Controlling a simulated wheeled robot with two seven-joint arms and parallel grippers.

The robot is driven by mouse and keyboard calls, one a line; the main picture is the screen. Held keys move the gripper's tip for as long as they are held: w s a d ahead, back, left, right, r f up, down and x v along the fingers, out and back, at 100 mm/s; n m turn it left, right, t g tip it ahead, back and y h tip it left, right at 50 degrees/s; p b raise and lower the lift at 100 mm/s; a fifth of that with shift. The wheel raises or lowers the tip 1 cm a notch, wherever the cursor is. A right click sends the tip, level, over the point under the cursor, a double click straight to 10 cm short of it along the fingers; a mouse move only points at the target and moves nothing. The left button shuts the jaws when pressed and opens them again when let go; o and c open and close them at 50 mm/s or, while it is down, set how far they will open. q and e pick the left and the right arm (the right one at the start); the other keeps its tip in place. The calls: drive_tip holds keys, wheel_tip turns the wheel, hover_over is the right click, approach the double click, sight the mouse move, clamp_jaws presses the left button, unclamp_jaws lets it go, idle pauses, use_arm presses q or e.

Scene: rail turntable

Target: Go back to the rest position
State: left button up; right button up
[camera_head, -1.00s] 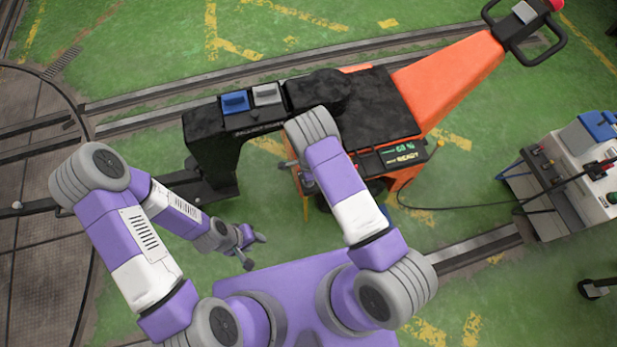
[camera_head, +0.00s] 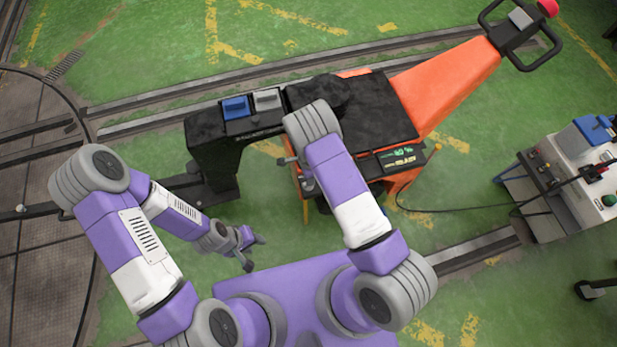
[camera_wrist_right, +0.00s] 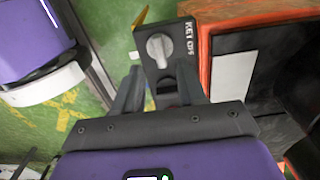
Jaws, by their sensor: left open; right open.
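My left gripper (camera_head: 254,252) is open and empty, hanging over the green floor in front of the purple part of my body. My right arm is bent in the middle of the head view and hides most of its gripper there. In the right wrist view my right gripper (camera_wrist_right: 160,92) is open. A dark box with a silver key switch (camera_wrist_right: 160,47) shows just beyond and between its fingers; I cannot tell whether they touch it. The orange and black machine (camera_head: 445,80) stands on the rails beyond my arms, with a small lit display (camera_head: 403,156) on its near side.
A grey control cabinet (camera_head: 565,185) with a cable stands at the right. The turntable deck (camera_head: 30,240) lies at the left. Blue (camera_head: 236,106) and grey (camera_head: 267,98) blocks sit on the machine's black arm. Green floor near my left gripper is clear.

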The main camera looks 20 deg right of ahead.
wheel_tip(320, 180, up, 2)
drive_tip(key=shift+r, duration=0.1)
idle(0.5)
